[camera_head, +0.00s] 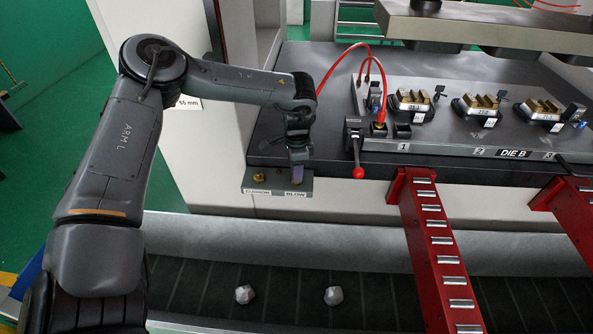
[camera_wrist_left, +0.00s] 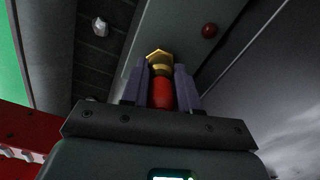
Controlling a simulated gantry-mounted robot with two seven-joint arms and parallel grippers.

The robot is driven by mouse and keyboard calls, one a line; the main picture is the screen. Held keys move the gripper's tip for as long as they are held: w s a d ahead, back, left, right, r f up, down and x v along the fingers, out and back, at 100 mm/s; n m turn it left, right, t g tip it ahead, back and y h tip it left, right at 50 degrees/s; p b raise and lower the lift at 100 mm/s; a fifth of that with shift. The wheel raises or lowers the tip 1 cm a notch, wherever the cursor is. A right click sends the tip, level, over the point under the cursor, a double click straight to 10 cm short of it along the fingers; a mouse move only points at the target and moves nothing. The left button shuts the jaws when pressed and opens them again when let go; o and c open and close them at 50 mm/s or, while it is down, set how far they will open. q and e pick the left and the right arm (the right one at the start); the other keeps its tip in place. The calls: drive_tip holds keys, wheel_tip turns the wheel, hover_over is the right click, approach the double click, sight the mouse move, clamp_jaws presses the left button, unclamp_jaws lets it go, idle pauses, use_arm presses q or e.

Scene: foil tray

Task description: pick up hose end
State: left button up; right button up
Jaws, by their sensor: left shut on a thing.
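My left gripper (camera_head: 297,176) is in front of the press bed's edge, with its fingers pointing down over the small grey plate (camera_head: 262,183) labelled CUSHION and BLOW. In the left wrist view its two purple fingers (camera_wrist_left: 161,84) are shut on the hose end (camera_wrist_left: 161,92), a red sleeve with a brass hex fitting beyond the fingertips. In the head view the hose end is hidden by the gripper. The red hose (camera_head: 345,56) loops from behind my wrist to the die. I cannot tell whether the fitting touches the plate. My right gripper is not in view.
A lever with a red knob (camera_head: 358,172) stands right of the gripper. Die B (camera_head: 450,140) carries brass-topped blocks behind it. A red roller rail (camera_head: 408,215) slopes toward the front. Two pale lumps (camera_head: 245,294) (camera_head: 333,295) lie on the dark conveyor below.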

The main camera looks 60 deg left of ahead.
use_arm(q)
clamp_jaws()
drive_tip(key=shift+r, duration=0.2)
drive_tip(key=shift+r, duration=0.6)
wheel_tip(320, 180, up, 3)
drive_tip(key=shift+w+f+p, duration=0.1)
drive_tip(key=shift+f+p, duration=0.1)
drive_tip(key=shift+p, duration=0.3)
drive_tip(key=w+d+r+p, duration=0.3)
drive_tip(key=w+d+r, duration=0.5)
drive_tip(key=r, duration=0.3)
drive_tip(key=shift+w, duration=0.15)
